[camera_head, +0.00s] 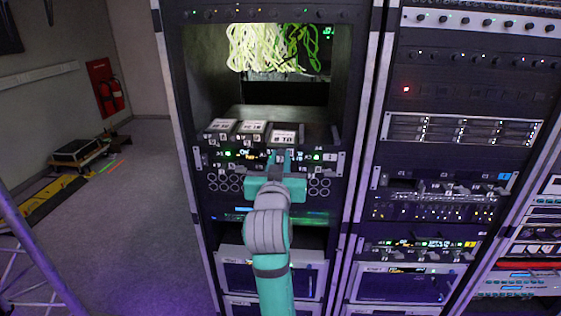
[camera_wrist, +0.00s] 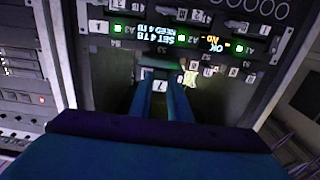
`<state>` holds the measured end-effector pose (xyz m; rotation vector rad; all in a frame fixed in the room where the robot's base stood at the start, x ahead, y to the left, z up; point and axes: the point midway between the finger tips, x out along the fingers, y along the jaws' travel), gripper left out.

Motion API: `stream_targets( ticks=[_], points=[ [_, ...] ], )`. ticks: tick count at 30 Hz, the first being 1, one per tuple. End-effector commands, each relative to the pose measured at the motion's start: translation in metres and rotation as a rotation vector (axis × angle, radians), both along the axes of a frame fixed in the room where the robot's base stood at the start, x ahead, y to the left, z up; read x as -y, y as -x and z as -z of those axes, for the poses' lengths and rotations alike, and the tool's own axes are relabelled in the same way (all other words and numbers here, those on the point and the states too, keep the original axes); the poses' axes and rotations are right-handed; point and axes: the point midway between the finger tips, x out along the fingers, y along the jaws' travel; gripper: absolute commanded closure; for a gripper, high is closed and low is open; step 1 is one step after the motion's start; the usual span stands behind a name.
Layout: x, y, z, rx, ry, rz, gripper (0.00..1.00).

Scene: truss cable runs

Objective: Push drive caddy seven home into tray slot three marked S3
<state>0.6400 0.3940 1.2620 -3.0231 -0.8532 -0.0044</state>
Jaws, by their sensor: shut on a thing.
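Caddy seven (camera_wrist: 161,84) shows its white label marked 7 between my fingers in the wrist view. In the head view, a caddy with a white label (camera_head: 284,136) stands at my fingertips, right of two similar caddies. My gripper (camera_head: 281,158) is shut on caddy seven at the front of the drive tray (camera_head: 207,161). The gripper (camera_wrist: 164,90) also shows from behind in the wrist view, fingers on both sides of the label. How deep the caddy sits cannot be told.
Two caddies (camera_head: 220,125) (camera_head: 252,127) stand left in the tray. A lit display (camera_wrist: 177,37) shows amber and white text. Pale and green cables (camera_head: 265,47) hang above in the rack bay. Rack posts (camera_head: 357,130) flank the opening.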

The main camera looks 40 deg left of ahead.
Motion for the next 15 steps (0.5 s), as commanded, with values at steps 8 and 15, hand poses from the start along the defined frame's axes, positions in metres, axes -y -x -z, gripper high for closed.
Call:
stream_targets(
  ticks=[8, 15],
  points=[
    [-0.004, -0.006, -0.001, 0.001, -0.001, 0.0, 1.0],
    [-0.007, -0.011, -0.001, 0.002, -0.001, 0.0, 1.0]
  ],
)
